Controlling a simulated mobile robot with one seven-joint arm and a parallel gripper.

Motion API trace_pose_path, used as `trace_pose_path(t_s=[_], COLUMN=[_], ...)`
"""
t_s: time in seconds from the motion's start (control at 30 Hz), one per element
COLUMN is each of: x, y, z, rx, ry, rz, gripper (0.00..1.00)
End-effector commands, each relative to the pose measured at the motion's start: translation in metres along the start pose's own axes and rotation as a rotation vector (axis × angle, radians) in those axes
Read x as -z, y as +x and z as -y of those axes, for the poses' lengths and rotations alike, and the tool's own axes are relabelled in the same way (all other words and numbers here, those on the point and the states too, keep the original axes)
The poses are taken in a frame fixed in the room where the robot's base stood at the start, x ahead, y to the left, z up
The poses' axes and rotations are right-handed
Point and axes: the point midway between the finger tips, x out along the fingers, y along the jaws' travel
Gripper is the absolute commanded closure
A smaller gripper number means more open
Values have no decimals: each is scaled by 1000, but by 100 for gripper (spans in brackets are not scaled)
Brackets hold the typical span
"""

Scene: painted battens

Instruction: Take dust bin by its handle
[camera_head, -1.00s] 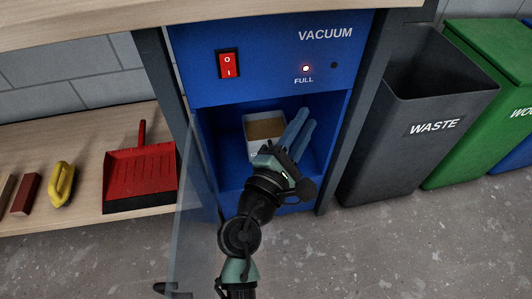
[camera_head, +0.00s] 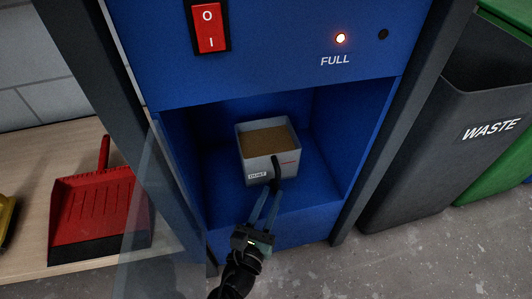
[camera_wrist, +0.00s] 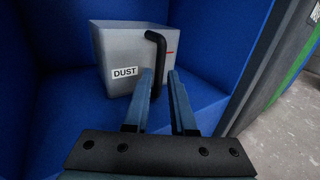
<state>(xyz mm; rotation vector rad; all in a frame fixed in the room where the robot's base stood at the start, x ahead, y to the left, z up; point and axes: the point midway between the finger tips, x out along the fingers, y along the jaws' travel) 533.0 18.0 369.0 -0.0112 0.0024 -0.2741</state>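The dust bin (camera_head: 268,165) is a light grey open box filled with brown dust, standing inside the blue vacuum compartment. Its DUST label and black handle (camera_head: 276,172) face me. In the wrist view the bin (camera_wrist: 112,48) stands ahead, with its hooked handle (camera_wrist: 160,50) upright on its front. My gripper (camera_wrist: 161,74) is open, its two blue fingers pointing at the handle. The handle's lower part shows between the fingertips, with a gap to the right finger. In the head view my gripper (camera_head: 274,190) is in front of the bin; whether it touches the handle cannot be told.
Blue compartment walls (camera_head: 338,130) stand close on both sides. A transparent door (camera_head: 160,215) hangs open at the left. A red dustpan (camera_head: 98,215) lies on the left shelf. The grey WASTE bin (camera_head: 450,150) stands right. The FULL lamp (camera_head: 341,38) glows.

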Motion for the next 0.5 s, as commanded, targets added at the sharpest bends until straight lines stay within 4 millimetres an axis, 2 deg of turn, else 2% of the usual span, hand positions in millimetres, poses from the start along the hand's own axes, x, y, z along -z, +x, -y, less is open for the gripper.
trace_pose_path(t_s=[0.3,0.5], x=[8,6], y=[44,58], z=[-1,-1], rx=[2,1], ry=[2,3], rz=[4,1], gripper=[76,76])
